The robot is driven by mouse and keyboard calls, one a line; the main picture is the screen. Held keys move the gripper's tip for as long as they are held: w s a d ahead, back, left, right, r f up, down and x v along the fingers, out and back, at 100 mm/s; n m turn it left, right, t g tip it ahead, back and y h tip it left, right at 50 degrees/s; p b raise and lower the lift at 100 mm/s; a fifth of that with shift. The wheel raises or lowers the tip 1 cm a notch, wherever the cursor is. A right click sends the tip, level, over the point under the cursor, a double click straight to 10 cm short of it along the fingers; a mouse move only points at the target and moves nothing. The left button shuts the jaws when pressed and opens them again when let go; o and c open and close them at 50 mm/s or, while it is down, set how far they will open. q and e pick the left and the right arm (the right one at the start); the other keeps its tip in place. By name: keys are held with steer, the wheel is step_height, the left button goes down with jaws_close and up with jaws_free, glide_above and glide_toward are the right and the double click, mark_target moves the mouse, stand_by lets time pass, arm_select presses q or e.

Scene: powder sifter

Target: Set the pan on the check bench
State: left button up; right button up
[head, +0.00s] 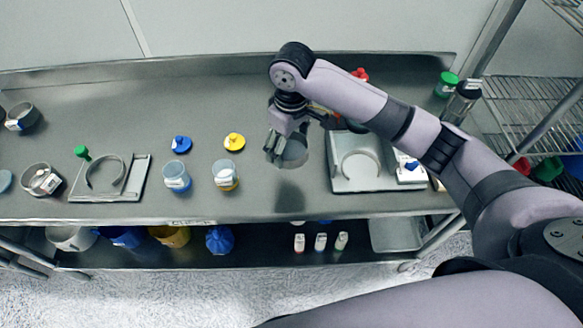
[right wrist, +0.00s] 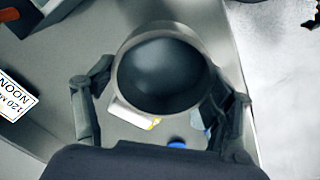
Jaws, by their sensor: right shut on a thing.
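The pan (head: 294,151) is a round grey metal dish. My right gripper (head: 284,146) is shut on it, above the middle of the steel bench (head: 250,90). A dark shadow lies on the bench in front of the pan, apart from it. In the right wrist view the pan (right wrist: 162,72) sits between the two fingers of the right gripper (right wrist: 162,88), its dark hollow facing the camera. My left gripper is not in view.
A white tray with a ring-shaped cradle (head: 342,182) stands right of the pan. To the left are a yellow lid (head: 234,141), a blue lid (head: 181,144), two jars and another cradle plate (head: 138,185). Bare steel lies below and behind the pan.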

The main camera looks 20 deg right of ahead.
mark_target(293, 152)
steer(key=f, duration=0.5)
steer(key=shift+s+d+f+p, duration=0.1)
steer(key=shift+d+f+p, duration=0.25)
steer(key=shift+f+p, duration=0.05)
steer(key=shift+f, duration=0.65)
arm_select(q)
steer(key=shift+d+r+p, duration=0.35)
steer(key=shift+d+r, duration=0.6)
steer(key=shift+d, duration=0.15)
arm_select(e)
steer(key=shift+a+f, duration=0.1)
steer(key=shift+f, duration=1.9)
steer(key=shift+f, duration=0.1)
steer(key=o, duration=1.3)
steer(key=shift+o, duration=0.2)
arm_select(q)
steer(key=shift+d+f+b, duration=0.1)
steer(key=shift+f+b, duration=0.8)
arm_select(e)
steer(key=r, duration=1.2)
steer(key=shift+s+r, duration=0.15)
steer(key=shift+s, duration=0.05)
